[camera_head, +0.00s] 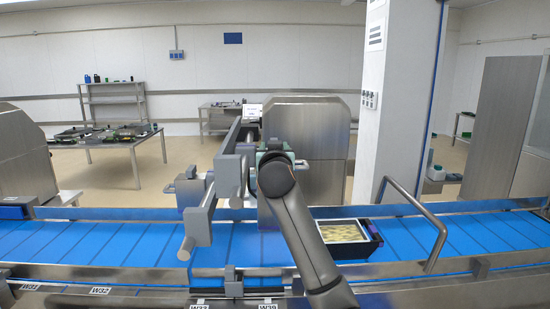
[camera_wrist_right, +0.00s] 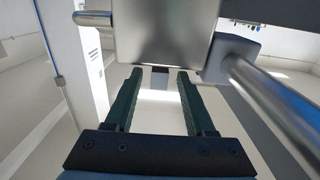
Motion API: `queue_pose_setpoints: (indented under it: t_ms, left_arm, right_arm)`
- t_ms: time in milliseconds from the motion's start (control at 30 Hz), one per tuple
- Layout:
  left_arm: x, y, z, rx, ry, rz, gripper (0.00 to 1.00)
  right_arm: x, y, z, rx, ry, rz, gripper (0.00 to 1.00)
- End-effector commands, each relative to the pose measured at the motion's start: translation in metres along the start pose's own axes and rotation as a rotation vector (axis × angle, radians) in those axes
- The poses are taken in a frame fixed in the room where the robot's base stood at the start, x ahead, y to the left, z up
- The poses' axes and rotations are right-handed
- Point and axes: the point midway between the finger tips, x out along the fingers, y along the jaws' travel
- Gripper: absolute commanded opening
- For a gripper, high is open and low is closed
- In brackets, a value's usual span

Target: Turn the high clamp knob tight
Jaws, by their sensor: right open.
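My right arm rises from the bottom middle of the head view and hides most of my right gripper (camera_head: 275,150). A cluster of grey clamp blocks (camera_head: 230,176) with short rods stands just left of it, above the belt. In the right wrist view my right gripper (camera_wrist_right: 159,72) is open, with two dark green fingers apart and nothing held between them. A shiny metal block (camera_wrist_right: 160,32) lies just beyond the fingertips, with a small dark piece under it. I cannot tell which part is the high clamp knob. My left gripper is not in view.
A blue conveyor belt (camera_head: 90,238) runs across the front between metal rails. A filled tray (camera_head: 342,232) sits on it to the right of my arm. A bent metal handle (camera_head: 438,232) rises farther right. In the right wrist view a thick rod (camera_wrist_right: 270,95) slants beside the right finger.

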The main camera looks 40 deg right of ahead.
Motion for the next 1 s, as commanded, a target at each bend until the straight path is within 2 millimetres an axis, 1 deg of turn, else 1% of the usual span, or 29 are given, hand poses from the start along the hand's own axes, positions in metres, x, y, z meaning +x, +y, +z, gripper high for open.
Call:
queue_pose_setpoints:
  t_ms: [300, 500, 600, 700, 1000]
  left_arm:
    - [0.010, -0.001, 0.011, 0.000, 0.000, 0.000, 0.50]
    - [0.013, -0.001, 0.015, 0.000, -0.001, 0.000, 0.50]
    - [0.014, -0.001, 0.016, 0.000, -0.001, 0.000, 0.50]
    - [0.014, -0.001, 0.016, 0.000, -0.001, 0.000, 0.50]
    - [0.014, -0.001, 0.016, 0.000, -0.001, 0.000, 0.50]
  right_arm:
    - [-0.061, 0.000, 0.002, 0.004, 0.002, -0.002, 0.55]
    - [-0.094, 0.000, 0.001, 0.002, 0.000, -0.002, 0.55]
    - [-0.104, 0.000, 0.001, 0.002, 0.000, -0.001, 0.55]
    - [-0.110, 0.000, 0.001, 0.002, -0.001, -0.001, 0.55]
    - [-0.111, 0.000, 0.000, 0.001, -0.001, 0.001, 0.55]
